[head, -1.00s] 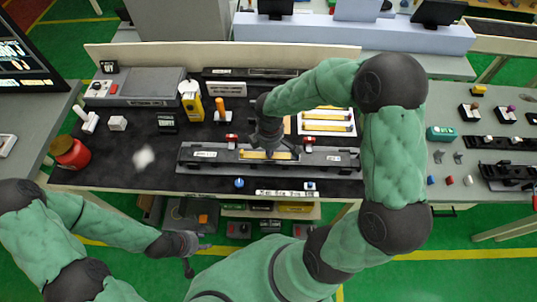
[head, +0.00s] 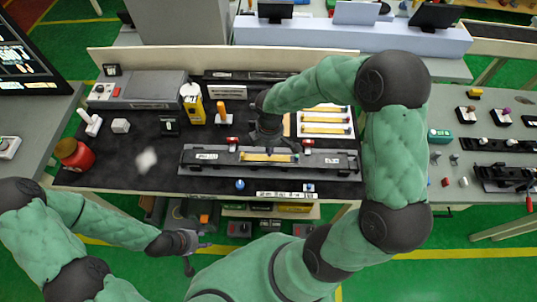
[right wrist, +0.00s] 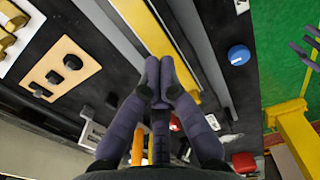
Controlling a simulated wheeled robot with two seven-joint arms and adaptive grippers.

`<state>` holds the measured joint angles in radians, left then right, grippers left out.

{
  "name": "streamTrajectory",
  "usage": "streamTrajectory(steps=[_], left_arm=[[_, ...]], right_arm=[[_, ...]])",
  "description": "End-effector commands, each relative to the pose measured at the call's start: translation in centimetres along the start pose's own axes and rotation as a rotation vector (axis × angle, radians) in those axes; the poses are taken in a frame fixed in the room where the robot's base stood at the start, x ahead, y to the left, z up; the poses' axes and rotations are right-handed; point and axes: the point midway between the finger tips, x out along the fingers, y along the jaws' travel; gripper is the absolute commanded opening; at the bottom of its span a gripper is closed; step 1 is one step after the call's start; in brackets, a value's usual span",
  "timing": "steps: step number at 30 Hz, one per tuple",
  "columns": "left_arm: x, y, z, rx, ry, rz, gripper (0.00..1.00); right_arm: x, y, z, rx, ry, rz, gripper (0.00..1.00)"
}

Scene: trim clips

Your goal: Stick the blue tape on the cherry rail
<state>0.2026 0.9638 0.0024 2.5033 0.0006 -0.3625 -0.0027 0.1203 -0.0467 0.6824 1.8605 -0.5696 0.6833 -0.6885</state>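A round blue piece (head: 240,184), possibly the blue tape, lies at the front of the dark bench; it also shows in the right wrist view (right wrist: 238,55). A long grey rail (head: 215,158) with a yellow strip (head: 268,157) in its middle lies behind it. I cannot tell whether this is the cherry rail; no rail looks clearly reddish. My right gripper (head: 268,143) points down over the yellow strip. In the right wrist view its fingertips (right wrist: 161,80) are together, with nothing visible between them. My left gripper (head: 196,252) is spread open and empty, in front of the bench.
A white tray (head: 350,137) with yellow strips lies behind the rail. Two red clips (head: 231,141) stand along the rail's back. A red jar (head: 75,153), a yellow bottle (head: 192,103) and an orange-handled tool (head: 221,111) stand to the left. The bench's front left is mostly clear.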

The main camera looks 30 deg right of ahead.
Motion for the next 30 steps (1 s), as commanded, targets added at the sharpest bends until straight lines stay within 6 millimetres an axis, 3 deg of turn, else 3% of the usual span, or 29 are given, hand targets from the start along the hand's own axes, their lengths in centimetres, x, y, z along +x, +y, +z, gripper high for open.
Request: streamTrajectory(steps=[15, 30], left_arm=[[-2.9, 1.0, 0.1, 0.000, 0.000, 0.000, 0.40], [-2.9, 1.0, 0.1, 0.000, 0.000, 0.000, 0.40]], right_arm=[[-3.7, 0.0, 0.0, 0.000, 0.000, -0.001, 0.00], [-3.7, 0.0, 0.0, 0.000, 0.000, -0.001, 0.00]])
